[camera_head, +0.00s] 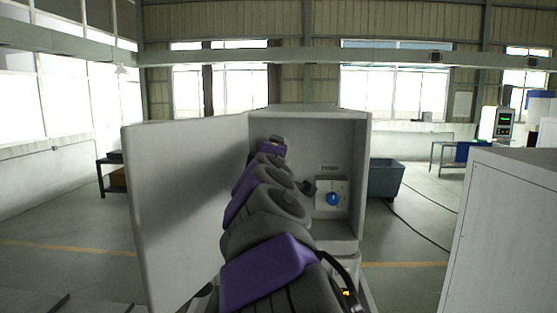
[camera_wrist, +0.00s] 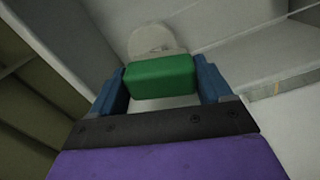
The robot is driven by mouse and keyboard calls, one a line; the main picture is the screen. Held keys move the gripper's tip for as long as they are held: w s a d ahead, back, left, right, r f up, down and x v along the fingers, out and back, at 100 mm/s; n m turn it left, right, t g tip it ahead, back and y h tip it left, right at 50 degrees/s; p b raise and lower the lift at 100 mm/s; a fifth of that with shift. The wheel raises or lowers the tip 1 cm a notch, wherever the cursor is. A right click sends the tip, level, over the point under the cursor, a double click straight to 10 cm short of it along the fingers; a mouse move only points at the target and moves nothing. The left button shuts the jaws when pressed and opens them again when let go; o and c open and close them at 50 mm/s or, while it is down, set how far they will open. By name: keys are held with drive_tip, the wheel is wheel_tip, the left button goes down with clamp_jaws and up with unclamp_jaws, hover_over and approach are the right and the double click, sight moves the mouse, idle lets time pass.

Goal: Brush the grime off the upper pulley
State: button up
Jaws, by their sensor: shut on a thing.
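My gripper (camera_wrist: 162,78) has blue fingers closed on the two sides of a green block (camera_wrist: 160,77), which looks like the brush's handle; no bristles show. Just beyond the block in the wrist view is a pale, round-topped piece (camera_wrist: 151,37), perhaps the upper pulley. The block overlaps its lower part, and I cannot tell if they touch. No grime can be made out. In the head view my arm reaches into the open grey cabinet (camera_head: 364,160). The arm hides the gripper's fingers, the block and the pulley there.
The cabinet door (camera_head: 180,210) stands open to the left. Inside, right of my arm, is a small panel with a blue knob (camera_head: 333,198) and a dark fitting beside it. A grey cabinet (camera_head: 505,240) stands at the near right. A dark bin (camera_head: 386,178) is behind.

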drive_tip(key=shift+w+a, duration=0.1)
drive_tip(key=shift+a, duration=0.8)
drive_tip(key=shift+r, duration=0.2)
drive_tip(key=d, duration=0.2)
drive_tip(key=d+p, duration=0.1)
drive_tip(key=d, duration=0.1)
drive_tip(key=shift+w+d, duration=0.1)
drive_tip(key=shift+w, duration=0.15)
drive_tip(key=shift+w+a, duration=0.2)
drive_tip(key=shift+a, duration=1.95)
drive_tip(key=shift+s, duration=0.1)
